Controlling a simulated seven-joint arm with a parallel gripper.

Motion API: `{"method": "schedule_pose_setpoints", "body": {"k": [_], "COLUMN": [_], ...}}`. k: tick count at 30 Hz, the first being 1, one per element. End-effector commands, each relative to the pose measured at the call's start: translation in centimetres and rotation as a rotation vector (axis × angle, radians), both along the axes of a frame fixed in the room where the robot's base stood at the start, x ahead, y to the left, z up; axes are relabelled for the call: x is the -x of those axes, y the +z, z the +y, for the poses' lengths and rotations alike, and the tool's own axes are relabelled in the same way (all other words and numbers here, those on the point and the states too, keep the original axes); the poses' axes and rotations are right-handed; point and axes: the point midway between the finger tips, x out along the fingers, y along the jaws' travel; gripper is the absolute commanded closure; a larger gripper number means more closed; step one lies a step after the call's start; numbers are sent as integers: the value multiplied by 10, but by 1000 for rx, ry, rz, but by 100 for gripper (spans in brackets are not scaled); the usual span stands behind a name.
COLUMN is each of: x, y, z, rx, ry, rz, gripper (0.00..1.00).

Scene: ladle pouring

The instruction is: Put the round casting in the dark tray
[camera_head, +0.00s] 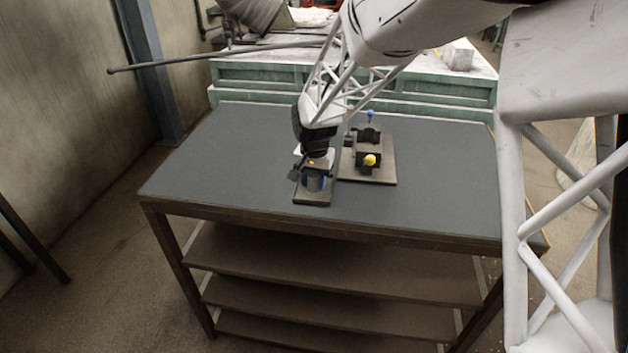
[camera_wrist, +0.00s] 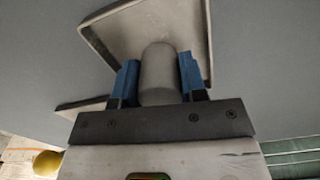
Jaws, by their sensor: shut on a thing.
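In the wrist view, my gripper (camera_wrist: 158,80) is shut on the round casting (camera_wrist: 158,68), a plain grey cylinder between two blue fingers. A shallow tray with a raised rim (camera_wrist: 207,35) lies behind the casting in that view. I cannot tell whether the casting touches the tray floor. In the head view, my gripper (camera_head: 315,182) points down over the small dark tray (camera_head: 312,199), near the middle of the table. The casting is hard to make out there, mostly hidden by the gripper.
The yellow ball also shows in the wrist view (camera_wrist: 47,163). The grey table top (camera_head: 220,170) is clear to the left and right.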

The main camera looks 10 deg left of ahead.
Motion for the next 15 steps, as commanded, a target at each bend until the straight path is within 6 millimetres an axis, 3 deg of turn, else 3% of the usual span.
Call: {"method": "schedule_pose_setpoints", "body": {"k": [14, 15], "x": [0, 0], "y": [-5, -4], "z": [0, 0], "rx": [0, 0], "ry": [0, 0], "rz": [0, 0], "gripper": [88, 55]}}
